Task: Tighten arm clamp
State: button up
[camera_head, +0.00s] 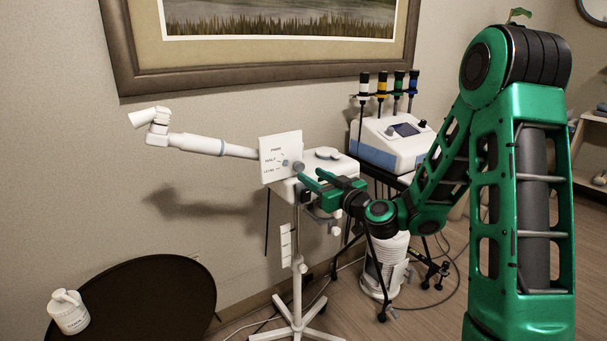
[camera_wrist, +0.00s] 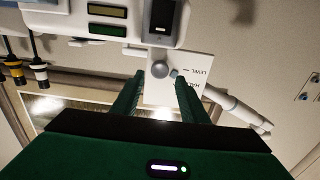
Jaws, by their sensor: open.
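A white horizontal arm (camera_head: 200,144) reaches left from a white label plate (camera_head: 270,150) on a wheeled stand (camera_head: 297,270). The plate also shows in the wrist view (camera_wrist: 203,95), upside down, with "HALF" and "LEVEL" readable. A round grey knob (camera_head: 298,167) stands at the plate's right edge, with a small blue-grey knob (camera_head: 285,162) beside it. In the wrist view the grey knob (camera_wrist: 160,69) lies between and beyond my fingertips, and the small knob (camera_wrist: 174,73) is near the right fingertip. My gripper (camera_head: 310,174) is open and empty; contact cannot be told.
A white box-shaped unit (camera_head: 330,166) sits on the stand behind my gripper. The wall is close behind.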

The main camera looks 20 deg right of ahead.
aim_at(301, 168)
jog(key=shift+x, duration=2.35)
jog(key=shift+w, duration=0.15)
jog(key=c, duration=0.7)
jog(key=m, duration=0.7)
jog(key=shift+c, duration=0.2)
jog(key=m, duration=0.6)
jog(key=shift+d+m, duration=0.15)
jog(key=shift+m, duration=0.15)
jog(key=o, duration=0.7)
jog(key=shift+o, duration=0.2)
